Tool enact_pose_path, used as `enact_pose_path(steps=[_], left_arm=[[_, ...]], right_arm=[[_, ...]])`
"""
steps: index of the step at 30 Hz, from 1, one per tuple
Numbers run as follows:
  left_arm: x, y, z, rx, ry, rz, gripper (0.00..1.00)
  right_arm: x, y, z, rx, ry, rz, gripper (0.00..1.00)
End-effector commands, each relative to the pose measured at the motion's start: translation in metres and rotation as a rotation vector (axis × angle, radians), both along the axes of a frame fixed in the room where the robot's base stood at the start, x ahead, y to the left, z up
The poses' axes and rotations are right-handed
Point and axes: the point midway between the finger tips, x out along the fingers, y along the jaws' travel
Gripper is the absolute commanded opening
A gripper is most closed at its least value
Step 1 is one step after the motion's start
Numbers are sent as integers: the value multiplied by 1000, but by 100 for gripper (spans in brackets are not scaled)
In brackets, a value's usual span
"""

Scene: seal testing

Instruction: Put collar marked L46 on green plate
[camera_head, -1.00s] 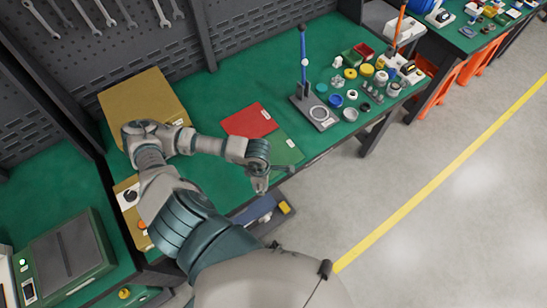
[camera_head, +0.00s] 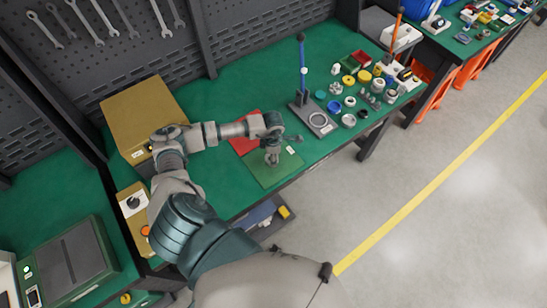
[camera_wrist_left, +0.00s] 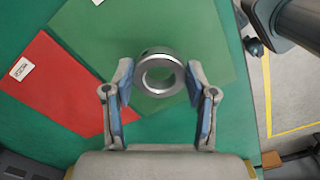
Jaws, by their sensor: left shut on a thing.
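A grey metal collar (camera_wrist_left: 160,58) is between the fingers of my left gripper (camera_wrist_left: 160,75) in the left wrist view. The fingers close on it from both sides, and its ring opening faces the camera. No marking on it can be read. The green plate (camera_wrist_left: 213,40) lies behind the collar in that view. In the head view, my left gripper (camera_head: 272,158) is over the green plate (camera_head: 266,179); the collar is too small to make out there. Whether the collar touches the plate cannot be told. My right gripper is not in view.
A red plate (camera_head: 241,146) lies beside the green one. A tan box (camera_head: 140,112) stands at the back left. A stand with a blue post (camera_head: 303,65) is to the right, with several rings and small parts beyond it. The bench's front edge is close to the green plate.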

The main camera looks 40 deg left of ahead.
Motion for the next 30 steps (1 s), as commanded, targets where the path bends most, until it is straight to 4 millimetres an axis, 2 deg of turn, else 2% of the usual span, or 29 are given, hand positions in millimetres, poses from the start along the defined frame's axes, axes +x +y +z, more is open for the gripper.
enact_pose_path(steps=[4,9,10,12,13,23,26,30], left_arm=[[0,0,-19,-1,1,0,0],[0,0,-21,1,0,-1,0],[-1,-1,-21,3,1,-1,62],[-1,-2,-21,4,2,-1,79],[-1,-2,-21,4,2,-1,82],[0,-1,-19,1,0,-1,82],[0,0,-9,2,-2,-1,82],[1,0,18,2,-5,-2,82]], right_arm=[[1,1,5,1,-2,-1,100],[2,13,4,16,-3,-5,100],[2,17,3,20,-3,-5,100],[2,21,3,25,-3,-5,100],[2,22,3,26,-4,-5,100],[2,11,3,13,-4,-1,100],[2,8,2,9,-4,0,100],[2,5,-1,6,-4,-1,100]])
